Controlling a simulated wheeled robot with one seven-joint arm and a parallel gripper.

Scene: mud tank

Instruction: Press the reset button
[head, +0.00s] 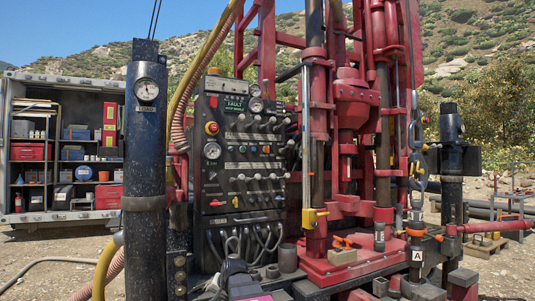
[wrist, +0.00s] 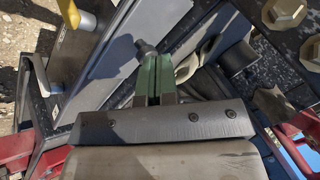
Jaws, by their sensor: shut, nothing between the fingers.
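The black control panel (head: 243,160) stands upright in the middle of the head view. A red mushroom-shaped knob (head: 212,128) sits at the panel's upper left, and small coloured buttons (head: 243,149) run in a row below. I cannot read which one is the reset button. My gripper (wrist: 157,62) shows in the wrist view with its green fingers shut and empty, pointing toward dark machine parts. The panel's buttons are not recognisable in that view.
A thick dark post (head: 146,190) with a gauge stands left of the panel. Levers (head: 255,123) and hoses (head: 240,240) crowd the panel's front. The red drill rig (head: 345,110) rises at right. Large bolts (wrist: 285,12) show at the wrist view's upper right.

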